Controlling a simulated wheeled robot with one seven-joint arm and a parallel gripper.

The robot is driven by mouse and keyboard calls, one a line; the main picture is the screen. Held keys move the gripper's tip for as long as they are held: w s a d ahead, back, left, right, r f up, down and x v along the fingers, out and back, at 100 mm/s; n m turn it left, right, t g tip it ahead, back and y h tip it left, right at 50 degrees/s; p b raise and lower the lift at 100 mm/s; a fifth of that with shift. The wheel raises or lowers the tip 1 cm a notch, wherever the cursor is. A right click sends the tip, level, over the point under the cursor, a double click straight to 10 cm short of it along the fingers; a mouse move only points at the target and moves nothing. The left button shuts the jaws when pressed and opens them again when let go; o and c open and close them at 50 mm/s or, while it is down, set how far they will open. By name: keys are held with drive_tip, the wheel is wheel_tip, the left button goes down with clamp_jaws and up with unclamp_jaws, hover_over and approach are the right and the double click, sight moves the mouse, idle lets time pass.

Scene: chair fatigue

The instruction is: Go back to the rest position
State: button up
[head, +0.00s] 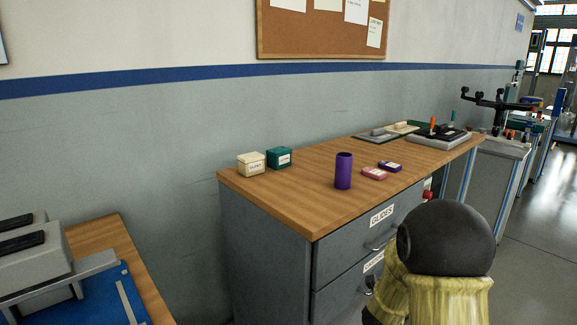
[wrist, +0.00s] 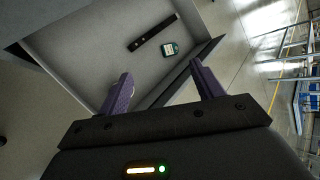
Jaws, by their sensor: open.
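My gripper (wrist: 160,70) shows in the wrist view with its two purple fingers spread apart and nothing between them. Beyond the fingers is an open grey drawer (wrist: 95,52). Inside it lie a dark bar (wrist: 153,33) and a small dark green item with a pale label (wrist: 170,49). In the head view my arm stands in front of the right part of the drawer cabinet (head: 265,235). My gripper cannot be made out there, and the open drawer is not clearly seen.
The wooden cabinet top (head: 300,190) holds a cream box (head: 251,164), a green box (head: 279,157), a purple cup (head: 343,171) and two small boxes (head: 374,173). A black device (head: 440,136) stands farther back. A lower bench (head: 105,240) is at left; open floor (head: 525,225) is at right.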

drive_tip(key=s+a+n+g+y+b, duration=0.2)
drive_tip(key=s+a+n+y, duration=0.45)
drive_tip(key=n, duration=0.95)
drive_tip(key=s+a+r+n+g+h+b, duration=0.1)
drive_tip(key=s+a+n+g, duration=0.1)
drive_tip(key=s+n, duration=0.55)
drive_tip(key=s+a+r+n+g, duration=0.1)
drive_tip(key=s+a+n, duration=0.2)
drive_tip(key=s+n, duration=0.4)
wheel_tip(320, 180, up, 37)
drive_tip(key=w+n+p, duration=0.1)
drive_tip(key=p, duration=3.6)
drive_tip(key=shift+w, duration=0.25)
drive_tip(key=shift+d, duration=0.1)
